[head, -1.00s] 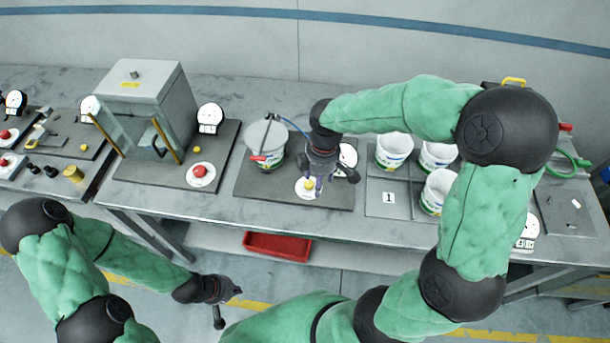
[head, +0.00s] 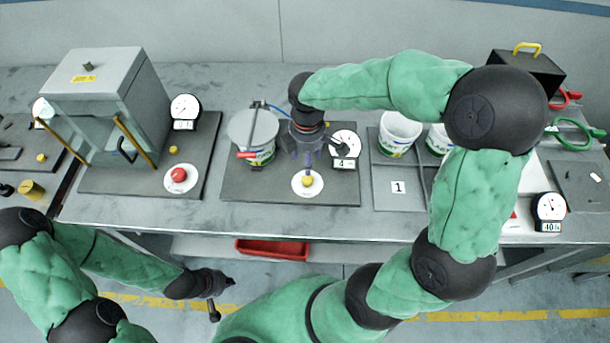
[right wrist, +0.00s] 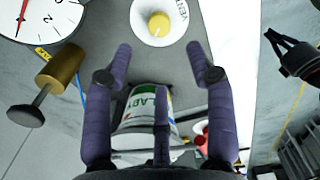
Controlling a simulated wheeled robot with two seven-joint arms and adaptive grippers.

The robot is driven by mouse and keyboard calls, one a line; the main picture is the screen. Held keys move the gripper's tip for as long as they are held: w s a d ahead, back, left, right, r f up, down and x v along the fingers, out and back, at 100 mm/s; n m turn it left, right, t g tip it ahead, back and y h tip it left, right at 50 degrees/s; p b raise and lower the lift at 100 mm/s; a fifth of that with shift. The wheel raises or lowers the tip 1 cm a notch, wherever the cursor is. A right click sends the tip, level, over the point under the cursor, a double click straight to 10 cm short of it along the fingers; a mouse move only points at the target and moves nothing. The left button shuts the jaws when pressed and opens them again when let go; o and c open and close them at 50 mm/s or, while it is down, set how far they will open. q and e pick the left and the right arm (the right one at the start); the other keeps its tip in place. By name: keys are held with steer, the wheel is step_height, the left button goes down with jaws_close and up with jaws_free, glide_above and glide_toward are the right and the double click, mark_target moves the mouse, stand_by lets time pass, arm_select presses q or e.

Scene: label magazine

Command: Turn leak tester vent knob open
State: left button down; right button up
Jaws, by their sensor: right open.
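The yellow vent knob (head: 308,181) sits on a round white dial on the leak tester's dark plate (head: 240,190). In the right wrist view the knob (right wrist: 159,24) is at the top, with a thin line on its face and VENT lettering beside it. My right gripper (head: 308,160) is open and empty, just behind and above the knob in the head view. In the right wrist view its fingers (right wrist: 160,65) are spread apart, with the knob beyond their tips, untouched. My left gripper (head: 228,283) hangs in front of the bench, far from the knob; its fingers are too small to read.
A lidded tub (head: 258,138) with a red handle and blue hose stands left of my right gripper. A pressure gauge (head: 345,142) stands to the right. A brass-and-black part (right wrist: 55,75) is near it.

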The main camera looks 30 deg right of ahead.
mark_target(307, 178)
step_height(307, 178, down, 10)
steer(key=shift+r+b, duration=0.1)
steer(key=shift+b, duration=1.05)
